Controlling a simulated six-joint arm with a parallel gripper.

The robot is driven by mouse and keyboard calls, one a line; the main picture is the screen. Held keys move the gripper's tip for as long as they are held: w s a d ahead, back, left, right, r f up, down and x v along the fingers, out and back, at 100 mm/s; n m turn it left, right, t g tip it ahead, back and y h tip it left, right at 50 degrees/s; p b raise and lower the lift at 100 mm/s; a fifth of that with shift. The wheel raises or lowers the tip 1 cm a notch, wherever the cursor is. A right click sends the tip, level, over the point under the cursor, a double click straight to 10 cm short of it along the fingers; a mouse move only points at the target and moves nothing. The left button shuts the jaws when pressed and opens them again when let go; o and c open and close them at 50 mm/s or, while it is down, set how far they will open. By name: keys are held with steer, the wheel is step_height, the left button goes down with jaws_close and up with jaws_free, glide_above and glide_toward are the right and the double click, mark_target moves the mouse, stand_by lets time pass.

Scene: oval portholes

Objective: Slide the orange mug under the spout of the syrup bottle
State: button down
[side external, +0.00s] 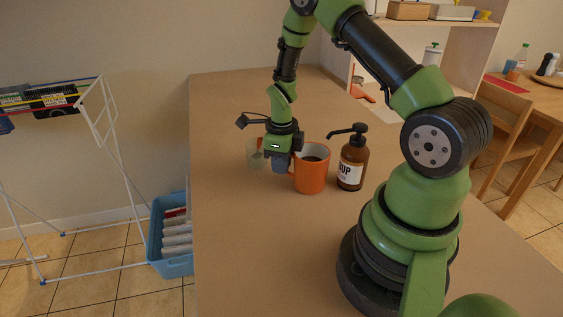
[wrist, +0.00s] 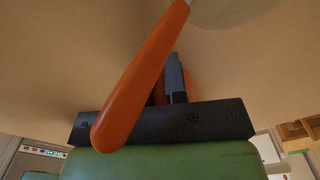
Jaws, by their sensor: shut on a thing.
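The orange mug (side external: 311,176) stands upright on the table with dark contents inside. The brown syrup bottle (side external: 352,166) stands to its right, apart from it. The black spout (side external: 334,134) points left, its tip near the mug's right rim in the picture. In the wrist view, orange shows beside the dark finger (wrist: 177,78). A long orange piece (wrist: 145,75) crosses in front of my gripper; I cannot tell what it is.
A pale, see-through rounded thing (side external: 256,155) is just left of my gripper. A bare stretch of table (side external: 240,230) lies in front. The table's left edge is beside a blue crate (side external: 169,236) and a white drying rack (side external: 110,130). A shelf stands behind.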

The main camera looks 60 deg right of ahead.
steer(key=shift+s+a, duration=0.1)
steer(key=shift+s, duration=1.1)
steer(key=c, duration=1.1)
jaws_free()
step_height(320, 180, up, 10)
